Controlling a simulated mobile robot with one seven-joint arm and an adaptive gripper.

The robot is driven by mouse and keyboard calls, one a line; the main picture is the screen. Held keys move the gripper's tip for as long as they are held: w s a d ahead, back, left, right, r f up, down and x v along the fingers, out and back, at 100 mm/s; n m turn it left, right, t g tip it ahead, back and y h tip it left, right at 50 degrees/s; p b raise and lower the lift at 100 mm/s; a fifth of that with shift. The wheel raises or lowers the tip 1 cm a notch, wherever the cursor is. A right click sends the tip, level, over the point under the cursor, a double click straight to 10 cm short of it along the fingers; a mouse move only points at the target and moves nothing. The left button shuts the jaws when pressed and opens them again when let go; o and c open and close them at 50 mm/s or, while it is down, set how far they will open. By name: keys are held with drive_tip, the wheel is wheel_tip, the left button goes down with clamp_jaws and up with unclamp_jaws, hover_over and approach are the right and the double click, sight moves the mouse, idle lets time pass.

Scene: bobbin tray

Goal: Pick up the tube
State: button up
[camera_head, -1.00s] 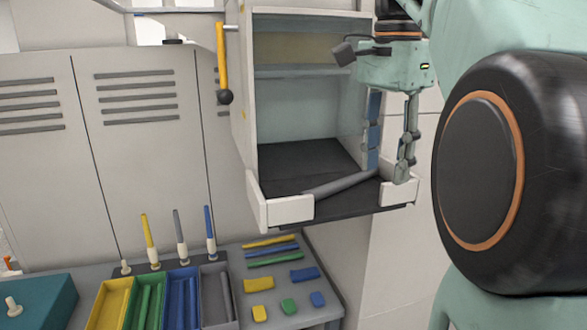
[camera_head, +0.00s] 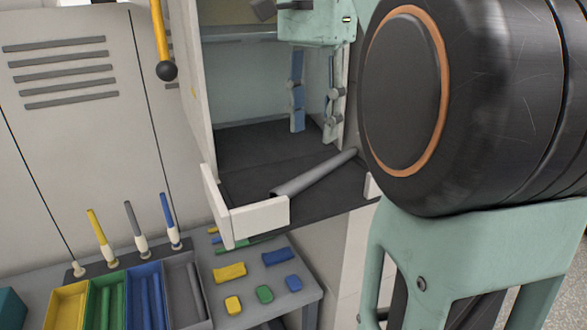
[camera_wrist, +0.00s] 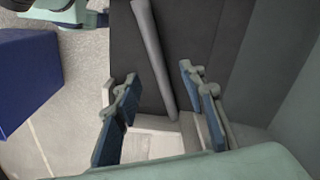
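The tube is a plain grey cylinder (camera_head: 315,173) lying on the dark floor at the front of an open-fronted cabinet. Its near left end is by the white front lip. In the wrist view the tube (camera_wrist: 150,50) runs from the top edge down to near the pale lip. My gripper (camera_head: 314,132) is inside the cabinet opening, above and behind the tube in the head view. In the wrist view my gripper (camera_wrist: 158,82) is open, with its fingers wide apart on either side of the tube's image. Nothing is between the fingers, and no contact with the tube shows.
The white front lip (camera_head: 260,216) and the cabinet's left wall (camera_head: 194,90) bound the floor. A yellow lever (camera_head: 158,30) hangs outside it. Below left, a bench holds coloured bins (camera_head: 105,300), upright pegs and small coloured pieces. A blue box (camera_wrist: 28,80) shows in the wrist view.

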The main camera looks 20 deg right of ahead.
sight(316, 168)
wheel_tip(316, 168, down, 3)
drive_tip(key=shift+r, duration=0.1)
drive_tip(key=f, duration=0.4)
drive_tip(key=shift+s+d+f+b, duration=0.15)
drive_tip(key=shift+d+b, duration=0.15)
drive_tip(key=shift+d, duration=0.05)
drive_tip(key=shift+f, duration=0.55)
drive_tip(key=shift+c, duration=0.4)
clamp_jaws()
